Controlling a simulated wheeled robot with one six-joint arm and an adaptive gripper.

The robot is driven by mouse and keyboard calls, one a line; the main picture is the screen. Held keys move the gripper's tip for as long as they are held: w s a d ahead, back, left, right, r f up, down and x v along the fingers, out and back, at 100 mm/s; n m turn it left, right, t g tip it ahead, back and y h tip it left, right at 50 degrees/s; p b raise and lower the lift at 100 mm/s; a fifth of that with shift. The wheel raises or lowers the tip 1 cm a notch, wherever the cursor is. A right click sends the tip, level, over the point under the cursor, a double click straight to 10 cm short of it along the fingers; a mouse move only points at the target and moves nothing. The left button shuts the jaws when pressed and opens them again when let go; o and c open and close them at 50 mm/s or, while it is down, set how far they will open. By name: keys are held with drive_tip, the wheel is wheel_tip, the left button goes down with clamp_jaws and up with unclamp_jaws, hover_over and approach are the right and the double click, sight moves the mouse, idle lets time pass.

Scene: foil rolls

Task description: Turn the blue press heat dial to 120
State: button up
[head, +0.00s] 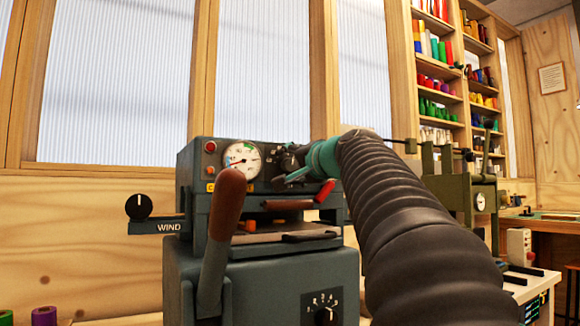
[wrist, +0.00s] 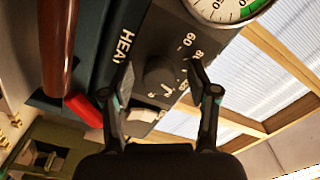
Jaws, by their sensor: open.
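The blue-grey press (head: 262,262) stands in the middle of the head view, with a round white gauge (head: 242,160) on its upper panel. The dark round heat dial (wrist: 160,76) shows in the wrist view beside the partly visible "HEAT" lettering. Numbers including 60 and 80 run around it; its pointer setting is too unclear to read. My gripper (wrist: 162,68) is open, with one finger on each side of the dial; I cannot tell if they touch it. In the head view my gripper (head: 287,160) is at the panel right of the gauge and hides the dial.
A brown-handled lever (head: 227,203) rises in front of the press, and a red-tipped handle (head: 324,191) sits below the panel. A WIND knob (head: 139,207) is at left and another dial (head: 324,316) is low on the front. A green machine (head: 455,190) stands at right.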

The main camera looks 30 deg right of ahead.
drive_tip(key=shift+s, duration=0.1)
drive_tip(key=s, duration=1.2)
drive_tip(key=shift+d, duration=0.2)
drive_tip(key=shift+w+f, duration=0.1)
